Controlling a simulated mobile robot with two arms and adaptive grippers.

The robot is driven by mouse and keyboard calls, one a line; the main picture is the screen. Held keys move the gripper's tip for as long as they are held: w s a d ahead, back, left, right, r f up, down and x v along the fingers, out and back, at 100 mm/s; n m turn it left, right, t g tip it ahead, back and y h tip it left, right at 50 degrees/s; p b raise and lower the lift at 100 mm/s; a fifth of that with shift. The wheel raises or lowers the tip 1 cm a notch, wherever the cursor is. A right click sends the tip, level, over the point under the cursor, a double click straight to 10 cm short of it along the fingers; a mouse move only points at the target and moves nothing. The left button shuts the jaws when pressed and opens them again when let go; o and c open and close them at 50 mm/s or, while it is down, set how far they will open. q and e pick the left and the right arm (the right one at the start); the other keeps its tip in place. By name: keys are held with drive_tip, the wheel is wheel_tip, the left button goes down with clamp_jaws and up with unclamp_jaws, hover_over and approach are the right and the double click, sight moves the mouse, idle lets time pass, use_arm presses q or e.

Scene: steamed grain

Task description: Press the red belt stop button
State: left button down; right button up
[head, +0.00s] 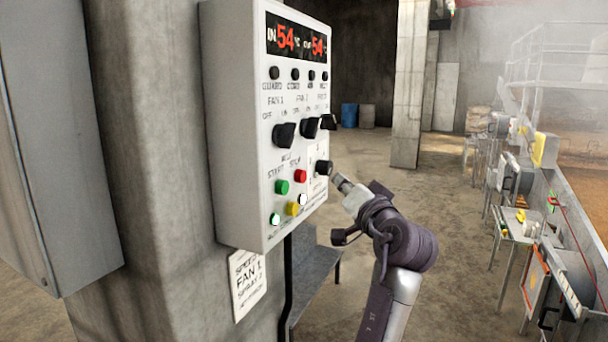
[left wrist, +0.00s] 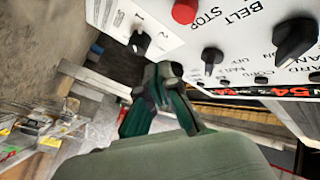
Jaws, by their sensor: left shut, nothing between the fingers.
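The red belt stop button (head: 300,176) is on the front of a grey control panel (head: 230,130), right of a green button (head: 282,187). In the left wrist view the red button (left wrist: 184,11) is at the top edge, beside the words BELT STOP. My left gripper (head: 342,184) is to the right of the red button, near the panel's lower right edge, apart from the button. In the left wrist view its dark fingers (left wrist: 160,78) are together and empty, below the red button in the picture. My right gripper is not in view.
A black knob (head: 323,167) sits between the red button and my gripper in the head view. Yellow (head: 292,209) and white (head: 302,199) buttons are below. Several black selector knobs are above. A concrete pillar (head: 150,130) stands behind the panel.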

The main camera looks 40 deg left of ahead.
use_arm(q)
drive_tip(key=shift+s+a+p, duration=0.1)
drive_tip(key=shift+s+a, duration=0.1)
drive_tip(key=shift+a, duration=0.6)
drive_tip(key=shift+s+a+p, duration=0.15)
drive_tip(key=shift+a, duration=0.65)
drive_tip(key=shift+s+a+p, duration=0.1)
drive_tip(key=shift+s+a, duration=0.1)
drive_tip(key=shift+a, duration=0.6)
drive_tip(key=shift+a, duration=0.1)
drive_tip(key=shift+s+a, duration=0.1)
drive_tip(key=shift+a, duration=0.2)
drive_tip(key=shift+s+a, duration=0.15)
drive_tip(key=shift+a, duration=0.35)
drive_tip(key=shift+d, duration=0.15)
idle(0.5)
drive_tip(key=shift+w+d, duration=0.25)
drive_tip(key=shift+d, duration=0.5)
drive_tip(key=shift+w+d+b, duration=0.2)
drive_tip(key=shift+d, duration=0.6)
drive_tip(key=shift+w+d+b, duration=0.15)
drive_tip(key=shift+d+b, duration=0.05)
drive_tip(key=shift+d, duration=0.65)
drive_tip(key=shift+w+d+b, duration=0.2)
drive_tip(key=shift+d, duration=0.6)
